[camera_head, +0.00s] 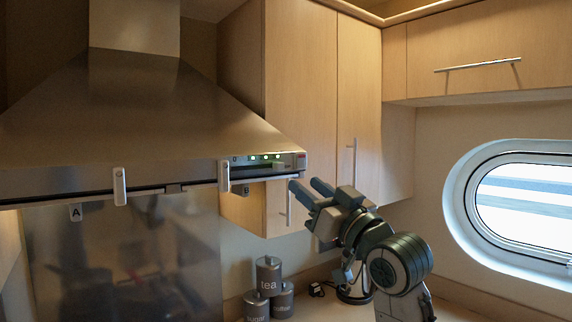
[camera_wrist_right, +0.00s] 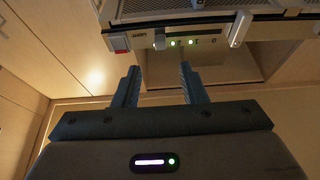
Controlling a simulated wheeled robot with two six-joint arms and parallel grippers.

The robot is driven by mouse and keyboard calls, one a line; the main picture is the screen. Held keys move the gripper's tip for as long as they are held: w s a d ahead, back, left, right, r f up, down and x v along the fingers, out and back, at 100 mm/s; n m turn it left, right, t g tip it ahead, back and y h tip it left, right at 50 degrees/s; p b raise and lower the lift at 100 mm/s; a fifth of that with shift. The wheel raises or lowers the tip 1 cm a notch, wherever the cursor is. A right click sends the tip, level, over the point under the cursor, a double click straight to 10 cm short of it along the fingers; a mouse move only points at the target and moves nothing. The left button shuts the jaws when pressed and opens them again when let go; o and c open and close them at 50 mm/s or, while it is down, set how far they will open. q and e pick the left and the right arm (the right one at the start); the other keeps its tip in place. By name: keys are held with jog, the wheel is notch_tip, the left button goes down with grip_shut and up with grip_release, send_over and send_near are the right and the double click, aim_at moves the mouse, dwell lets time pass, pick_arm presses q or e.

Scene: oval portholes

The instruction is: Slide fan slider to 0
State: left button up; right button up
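The fan slider (camera_head: 280,165) appears as a small pale knob on the range hood's front control panel (camera_head: 258,161), near its right end by the red switch. Green lights and a 0 mark lie to its left. In the right wrist view, the knob (camera_wrist_right: 160,41) is beside the green lights, with the 0 on the far right. My right gripper (camera_head: 308,187) is below and right of the panel, pointing up-left at it. In the wrist view, its two fingers (camera_wrist_right: 159,75) are apart with nothing between them, not touching the knob. My left gripper is not in view.
Two pale upright handles (camera_head: 224,176) (camera_head: 119,186) stick out from the hood's (camera_head: 110,110) front edge, near labels A and B. Wooden cabinets (camera_head: 300,90) stand to the right. Tea and sugar canisters (camera_head: 268,275) sit on the counter below. An oval porthole (camera_head: 520,205) is far right.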

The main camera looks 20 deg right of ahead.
aim_at(281, 165)
jog(key=p+x, duration=0.3)
jog(key=x, duration=0.3)
jog(key=shift+w+a+r, duration=0.2)
jog(key=shift+r, duration=0.1)
jog(key=shift+w+a+r+p, duration=0.1)
jog(key=shift+w+a+p, duration=0.1)
jog(key=shift+w+p, duration=0.4)
jog(key=shift+w, duration=0.15)
jog(key=shift+c, duration=0.2)
grip_shut()
